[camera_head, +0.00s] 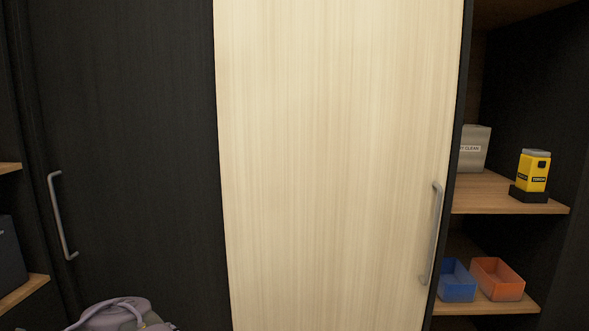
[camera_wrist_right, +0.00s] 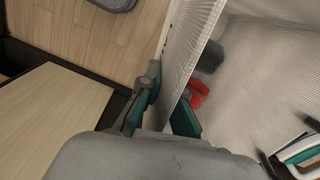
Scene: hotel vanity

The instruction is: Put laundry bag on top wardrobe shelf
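A pale, translucent ribbed bag (camera_wrist_right: 265,95), which I take to be the laundry bag, fills the right of the right wrist view. A red item and a dark item show in or through it. My right gripper (camera_wrist_right: 168,92) has one teal-backed finger on each side of the bag's upright wall and appears shut on it. Part of what looks like my left gripper (camera_wrist_right: 298,152) shows at the lower right edge, beside the bag; its finger state is unclear. Neither gripper is in the head view. The wardrobe's pale door (camera_head: 340,165) fills the middle there; no top shelf is clearly visible.
Open shelves at right hold a grey bin (camera_head: 476,150), a yellow device (camera_head: 533,172), a blue bin (camera_head: 457,282) and an orange bin (camera_head: 498,279). A dark door (camera_head: 130,130) stands left. A purple-grey bag (camera_head: 115,317) is cut off below. Wood floor (camera_wrist_right: 95,40) shows.

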